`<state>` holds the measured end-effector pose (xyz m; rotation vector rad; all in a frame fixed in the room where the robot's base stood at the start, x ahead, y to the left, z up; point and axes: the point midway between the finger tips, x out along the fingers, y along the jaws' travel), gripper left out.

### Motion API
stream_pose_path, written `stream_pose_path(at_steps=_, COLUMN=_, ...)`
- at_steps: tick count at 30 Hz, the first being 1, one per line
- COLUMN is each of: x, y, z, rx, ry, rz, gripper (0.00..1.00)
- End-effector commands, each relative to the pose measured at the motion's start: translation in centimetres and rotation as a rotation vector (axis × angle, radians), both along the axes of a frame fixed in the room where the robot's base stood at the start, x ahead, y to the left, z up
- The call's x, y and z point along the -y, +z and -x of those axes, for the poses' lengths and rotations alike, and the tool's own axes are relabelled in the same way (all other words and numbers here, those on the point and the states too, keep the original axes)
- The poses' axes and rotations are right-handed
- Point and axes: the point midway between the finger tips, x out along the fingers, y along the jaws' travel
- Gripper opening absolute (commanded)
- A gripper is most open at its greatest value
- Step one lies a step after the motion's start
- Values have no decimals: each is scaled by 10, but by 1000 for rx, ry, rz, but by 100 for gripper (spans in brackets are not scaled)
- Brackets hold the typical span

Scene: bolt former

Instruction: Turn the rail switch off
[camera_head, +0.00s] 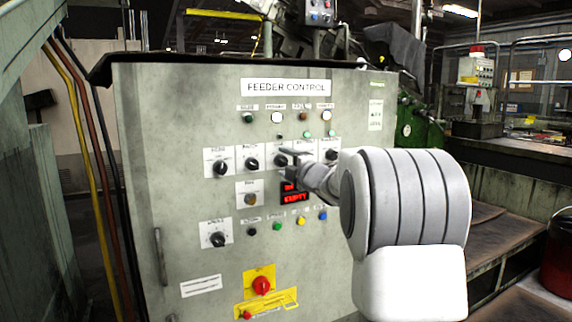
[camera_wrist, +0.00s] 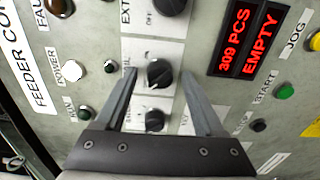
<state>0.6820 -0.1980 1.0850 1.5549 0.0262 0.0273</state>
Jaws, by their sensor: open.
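A feeder control panel (camera_head: 180,110) carries several black rotary switches on white label plates. In the wrist view one black knob (camera_wrist: 158,73) stands between my fingertips; its label is partly covered by a finger and seems to end in "IL", which fits the rail switch. Its small white pointer mark is too small to read surely. My gripper (camera_wrist: 158,78) is open, one finger on each side of this knob, with no clear contact. In the head view my gripper (camera_head: 290,155) is at the upper switch row and hides part of it.
Other knobs sit close by: one below (camera_wrist: 155,120) and one above (camera_wrist: 170,6) in the wrist view. A red display (camera_wrist: 245,40) reads "309 PCS EMPTY". Lamps and buttons (camera_wrist: 284,91) surround them.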

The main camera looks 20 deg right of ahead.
Motion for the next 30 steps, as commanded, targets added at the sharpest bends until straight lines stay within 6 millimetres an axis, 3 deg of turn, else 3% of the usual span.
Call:
stream_pose_path(at_steps=8, x=1, y=1, z=18, rx=-1, ry=-1, rz=0, gripper=71)
stream_pose_path(at_steps=24, x=5, y=2, z=131, rx=0, ry=-3, rz=1, gripper=71)
stream_pose_path(at_steps=30, x=6, y=2, z=162, rx=1, ry=-2, rz=0, gripper=71)
